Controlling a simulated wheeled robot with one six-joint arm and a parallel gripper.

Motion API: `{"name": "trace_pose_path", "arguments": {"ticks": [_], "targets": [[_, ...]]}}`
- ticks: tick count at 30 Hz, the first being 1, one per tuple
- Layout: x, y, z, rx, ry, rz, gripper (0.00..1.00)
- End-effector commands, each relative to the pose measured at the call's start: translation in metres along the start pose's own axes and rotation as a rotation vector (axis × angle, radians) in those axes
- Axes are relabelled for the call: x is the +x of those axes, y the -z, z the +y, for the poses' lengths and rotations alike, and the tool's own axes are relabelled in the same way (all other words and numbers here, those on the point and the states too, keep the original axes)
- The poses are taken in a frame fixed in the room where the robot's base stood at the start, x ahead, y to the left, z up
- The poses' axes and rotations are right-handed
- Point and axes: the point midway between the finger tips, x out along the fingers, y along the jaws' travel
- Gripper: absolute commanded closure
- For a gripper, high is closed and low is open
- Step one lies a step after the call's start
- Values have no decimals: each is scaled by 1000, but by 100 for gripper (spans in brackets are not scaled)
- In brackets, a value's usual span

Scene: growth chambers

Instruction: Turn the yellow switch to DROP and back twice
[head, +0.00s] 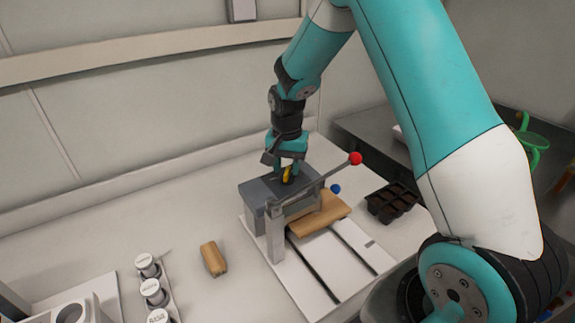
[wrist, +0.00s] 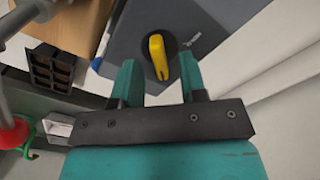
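The yellow switch (head: 287,174) is a short knob on top of a grey box (head: 252,191). In the wrist view the yellow switch (wrist: 157,55) sits on a dark round base, with small lettering beside it too blurred to read. My gripper (head: 286,166) points down over the box at the switch. In the wrist view my gripper (wrist: 158,67) is open, with one teal finger on either side of the near end of the switch. Gaps show between the fingers and the switch, so it is not clamped.
A lever with a red ball (head: 355,158) slants up right of the box. A wooden block (head: 322,214) lies on the white plate (head: 335,262). A black cell tray (head: 390,203) stands right, a small wooden piece (head: 213,259) left. White-lidded jars (head: 152,291) stand front left.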

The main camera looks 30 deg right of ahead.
Motion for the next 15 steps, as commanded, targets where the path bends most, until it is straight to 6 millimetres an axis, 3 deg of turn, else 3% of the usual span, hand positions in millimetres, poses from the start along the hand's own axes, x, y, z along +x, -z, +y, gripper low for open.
{"name": "trace_pose_path", "arguments": {"ticks": [12, 13, 15], "targets": [[11, 0, 0, 0, 0, 0, 61], [11, 0, 0, 0, 0, 0, 64], [11, 0, 0, 0, 0, 0, 80]]}}
